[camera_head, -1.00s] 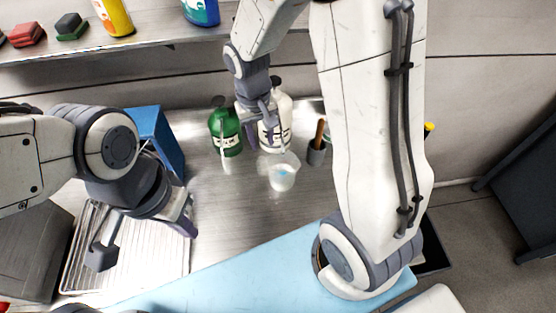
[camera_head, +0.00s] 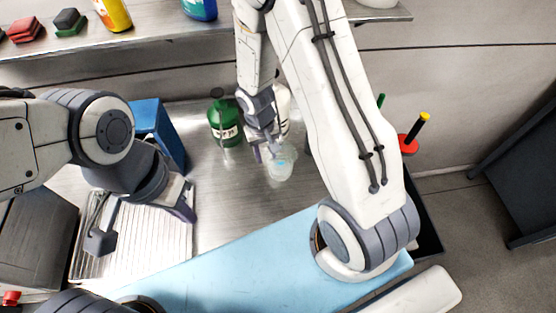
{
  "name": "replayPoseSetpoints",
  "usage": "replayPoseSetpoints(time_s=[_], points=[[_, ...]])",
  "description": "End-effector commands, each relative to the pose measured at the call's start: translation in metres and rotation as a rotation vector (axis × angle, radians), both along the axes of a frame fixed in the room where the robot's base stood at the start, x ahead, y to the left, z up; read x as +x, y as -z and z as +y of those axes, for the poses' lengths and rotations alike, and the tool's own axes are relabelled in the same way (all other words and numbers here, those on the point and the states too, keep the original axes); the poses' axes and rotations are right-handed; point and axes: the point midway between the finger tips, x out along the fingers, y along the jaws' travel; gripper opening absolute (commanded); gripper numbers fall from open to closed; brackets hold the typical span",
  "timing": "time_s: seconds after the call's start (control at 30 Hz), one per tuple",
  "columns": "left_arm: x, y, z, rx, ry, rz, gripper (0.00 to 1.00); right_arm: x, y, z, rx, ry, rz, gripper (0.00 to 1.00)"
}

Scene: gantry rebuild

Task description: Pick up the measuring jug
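The measuring jug (camera_head: 281,165) is a small clear vessel with bluish markings. It stands upright on the steel counter (camera_head: 225,185), in front of the bottles. My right gripper (camera_head: 264,152) is just at the jug's upper left side, pointing down. Its fingers look apart, but whether one is inside or touching the jug I cannot tell. My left gripper (camera_head: 145,223) is open and empty over the wire rack at the left.
A green bottle (camera_head: 224,122) and a white bottle (camera_head: 283,100), partly hidden by my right arm, stand behind the jug. A blue box (camera_head: 160,130) is at the left, by the wire rack (camera_head: 150,240). A shelf (camera_head: 150,40) with bottles and sponges runs above. A light blue board (camera_head: 235,270) lies in front.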

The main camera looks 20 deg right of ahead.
Motion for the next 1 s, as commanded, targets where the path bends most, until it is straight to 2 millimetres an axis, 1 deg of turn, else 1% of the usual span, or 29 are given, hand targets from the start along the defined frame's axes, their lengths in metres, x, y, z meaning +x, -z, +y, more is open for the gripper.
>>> replayPoseSetpoints(time_s=[0.17,0.2,0.27,0.3,1.0], points=[[-0.0001,0.0002,0.0,0.0,0.0,0.0,0.0,0.0002,0.0,0.0,0.0,0.0,-0.001,0.4],[-0.0001,0.0002,0.0,0.0,0.0,0.0,0.0,0.0002,0.0,0.0,0.0,0.0,0.0,0.25],[-0.0001,0.0002,0.0,0.0,0.0,0.0,0.0,0.0002,-0.0001,0.0,0.0,0.0,0.0,0.02],[-0.0001,0.0002,0.0,0.0,0.0,0.0,0.0,0.0002,-0.0001,0.0,0.0,0.0,0.0,0.0],[0.0,0.0001,0.0,0.0,0.0,0.0,0.0,-0.0001,-0.0003,0.0,0.0,0.0,0.0,0.0]])
